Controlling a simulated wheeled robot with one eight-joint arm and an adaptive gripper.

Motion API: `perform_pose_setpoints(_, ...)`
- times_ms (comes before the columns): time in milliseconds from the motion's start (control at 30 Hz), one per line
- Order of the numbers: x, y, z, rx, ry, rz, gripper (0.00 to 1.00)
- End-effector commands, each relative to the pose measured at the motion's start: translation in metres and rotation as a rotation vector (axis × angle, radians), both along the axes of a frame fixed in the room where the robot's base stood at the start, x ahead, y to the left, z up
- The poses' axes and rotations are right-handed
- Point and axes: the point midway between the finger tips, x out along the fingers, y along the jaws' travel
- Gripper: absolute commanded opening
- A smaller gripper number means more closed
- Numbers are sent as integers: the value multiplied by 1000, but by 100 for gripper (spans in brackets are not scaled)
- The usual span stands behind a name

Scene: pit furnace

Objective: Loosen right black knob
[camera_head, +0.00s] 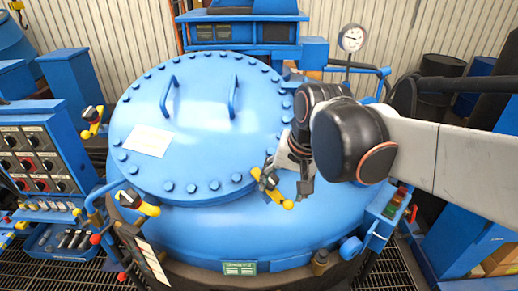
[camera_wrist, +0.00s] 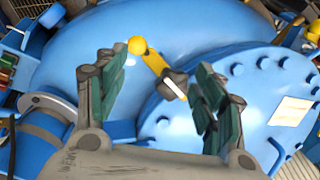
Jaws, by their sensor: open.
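A yellow lever (camera_head: 270,188) with a ball end and a small dark and silver clamp part sits at the right front edge of the blue furnace lid. In the wrist view the same lever (camera_wrist: 155,62) and its dark part (camera_wrist: 176,82) lie between my finger pads. My gripper (camera_head: 292,176) is open and hangs just right of this lever in the head view. Its two green-padded fingers (camera_wrist: 156,80) are spread with nothing held. Contact with the lever cannot be told. Which dark part is the right black knob is not clear.
The round blue lid (camera_head: 200,130) has bolts around its rim and two raised handles. Similar yellow levers stand at its left (camera_head: 93,122) and front left (camera_head: 140,203). A control panel (camera_head: 38,160) with black and red knobs is far left. A gauge (camera_head: 352,38) stands behind.

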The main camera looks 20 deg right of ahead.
Motion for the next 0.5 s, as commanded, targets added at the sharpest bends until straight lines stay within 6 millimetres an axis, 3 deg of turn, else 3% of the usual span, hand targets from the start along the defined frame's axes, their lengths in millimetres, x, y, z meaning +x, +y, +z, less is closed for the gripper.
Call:
perform_pose_setpoints(33,9,-2,25,20,23,-36,63)
perform_pose_setpoints(200,31,-6,62,84,110,-164,63)
perform_pose_setpoints(333,44,-8,79,121,161,-239,63)
perform_pose_setpoints(500,52,-10,88,143,199,-292,63)
